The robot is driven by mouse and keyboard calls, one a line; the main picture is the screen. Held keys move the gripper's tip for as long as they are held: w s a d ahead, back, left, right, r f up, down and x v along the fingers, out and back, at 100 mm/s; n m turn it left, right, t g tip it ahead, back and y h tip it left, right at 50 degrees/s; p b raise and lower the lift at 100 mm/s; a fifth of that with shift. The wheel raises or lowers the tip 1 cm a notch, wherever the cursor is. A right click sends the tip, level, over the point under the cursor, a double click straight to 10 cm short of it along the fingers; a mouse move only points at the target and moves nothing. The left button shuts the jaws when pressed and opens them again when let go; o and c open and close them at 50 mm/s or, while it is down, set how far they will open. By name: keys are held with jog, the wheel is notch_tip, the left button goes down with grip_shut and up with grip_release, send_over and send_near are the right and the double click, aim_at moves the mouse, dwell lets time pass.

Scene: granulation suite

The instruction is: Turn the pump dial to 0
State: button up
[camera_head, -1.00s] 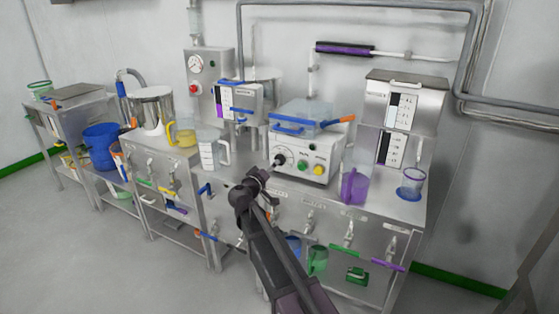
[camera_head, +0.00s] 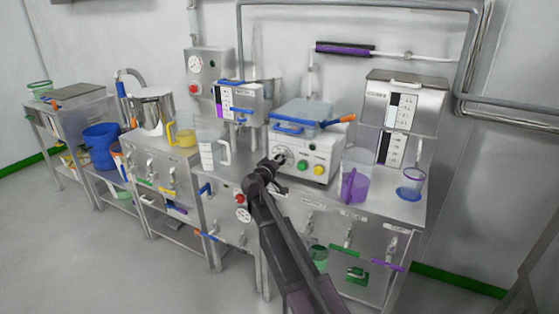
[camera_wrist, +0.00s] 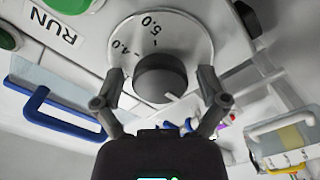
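The pump (camera_head: 318,150) is a white box on the steel bench, with a round dial on its front at the left. In the wrist view the dial's dark grey knob (camera_wrist: 160,77) sits on a pale round plate (camera_wrist: 185,35) marked 4.0 and 5.0. A short white line shows on the knob's lower right edge. My gripper (camera_wrist: 160,88) is open, with one finger on each side of the knob and a visible gap at both sides. In the head view my gripper (camera_head: 274,165) is at the pump's front and partly covers the dial.
A green button (camera_head: 303,167) and a yellow button (camera_head: 318,170) sit right of the dial. A blue-edged clear tray (camera_head: 300,115) lies on the pump. A clear jug (camera_head: 209,150) stands left and a purple jug (camera_head: 354,185) right. Valves line the bench front below.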

jog(key=c, duration=0.9)
jog(key=shift+o, duration=0.2)
jog(key=shift+n, duration=3.2)
jog(key=shift+w+a, duration=0.1)
jog(key=o, duration=1.2)
jog(key=shift+c, duration=0.2)
jog(key=shift+f, duration=0.1)
